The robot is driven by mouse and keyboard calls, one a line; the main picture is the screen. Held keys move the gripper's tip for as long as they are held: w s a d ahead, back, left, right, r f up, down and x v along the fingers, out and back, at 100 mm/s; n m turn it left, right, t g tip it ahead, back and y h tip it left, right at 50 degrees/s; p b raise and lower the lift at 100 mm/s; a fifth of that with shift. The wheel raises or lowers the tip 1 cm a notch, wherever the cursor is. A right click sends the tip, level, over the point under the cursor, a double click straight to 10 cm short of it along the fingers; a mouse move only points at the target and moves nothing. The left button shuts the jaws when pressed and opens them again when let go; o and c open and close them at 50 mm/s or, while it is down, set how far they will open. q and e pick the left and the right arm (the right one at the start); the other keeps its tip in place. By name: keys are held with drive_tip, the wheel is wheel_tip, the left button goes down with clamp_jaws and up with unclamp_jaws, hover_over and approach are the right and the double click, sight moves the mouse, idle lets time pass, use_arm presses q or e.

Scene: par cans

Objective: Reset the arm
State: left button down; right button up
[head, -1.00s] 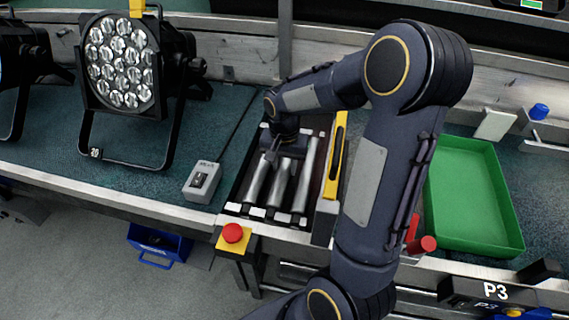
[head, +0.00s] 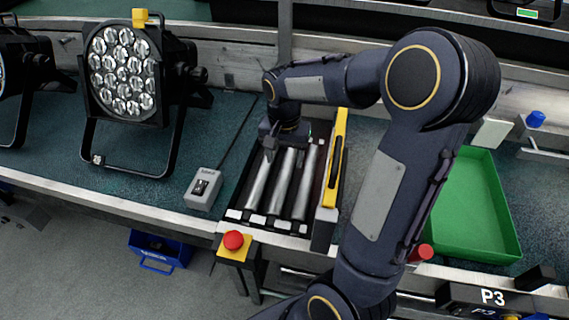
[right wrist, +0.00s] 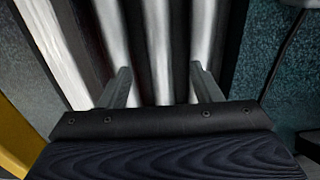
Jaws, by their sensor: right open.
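My right arm reaches in from the lower right of the head view. My right gripper (head: 286,156) points down over a section of silver rollers (head: 258,186) in the bench, open and empty. In the right wrist view its two fingers (right wrist: 160,76) stand apart with rollers showing between and beyond them. I cannot tell the exact gap between the fingertips and the rollers. A black par can (head: 125,72) with several clear lenses stands upright on its bracket at the left, apart from the gripper. A second par can (head: 12,70) is cut off by the left edge. My left gripper is out of view.
A yellow bar (head: 335,160) edges the rollers on the right. A grey switch box (head: 203,188) sits left of them, and a red button (head: 233,240) is at the front edge. A green tray (head: 475,225) lies right, partly behind my arm. A blue bin (head: 160,248) is below.

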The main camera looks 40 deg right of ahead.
drive_tip(key=shift+r, duration=0.7)
drive_tip(key=shift+s+a+r, duration=0.1)
drive_tip(key=shift+r, duration=0.2)
drive_tip(key=s+a+r+n+t+y+p, duration=0.3)
drive_tip(key=s+a+r+n+t+p, duration=0.2)
drive_tip(key=s+a+r+n+p, duration=0.3)
drive_tip(key=shift+s+a+r+n+t+y+p, duration=0.35)
drive_tip(key=shift+s+a+r+p, duration=1.65)
drive_tip(key=shift+s+r, duration=1.85)
drive_tip(key=shift+s+a+f+b, duration=0.2)
drive_tip(key=shift+a+f+b, duration=0.05)
drive_tip(key=shift+a+b, duration=0.1)
